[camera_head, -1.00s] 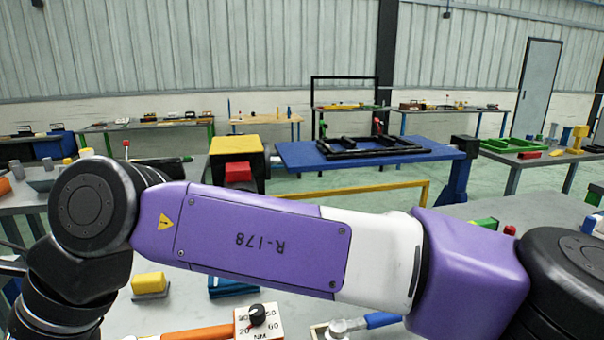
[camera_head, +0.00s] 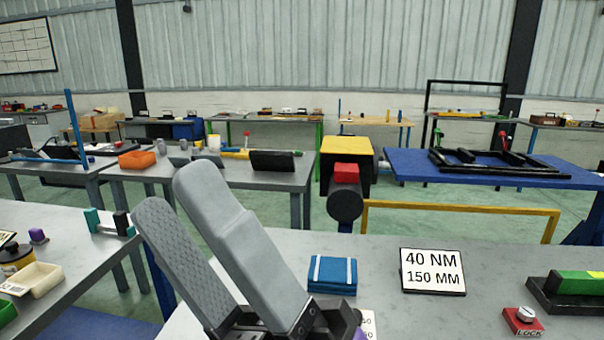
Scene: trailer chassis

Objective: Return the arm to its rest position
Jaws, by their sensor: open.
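My gripper (camera_head: 172,190) rises from the bottom of the head view, left of centre, with its two grey fingers pointing up and to the left. The fingers stand apart with a narrow gap between them, and nothing is held. Its dark base is at the bottom edge, in front of the near grey bench (camera_head: 385,250). The rest of my arm is out of view. The fingers hide part of the bench and floor behind them.
On the near bench are a blue box (camera_head: 332,275), a sign reading 40 NM 150 MM (camera_head: 432,271), a red LOCK block (camera_head: 522,320) and a green-and-black piece (camera_head: 575,285). A blue table with a black frame (camera_head: 490,165) stands behind. Another bench (camera_head: 60,235) is at left.

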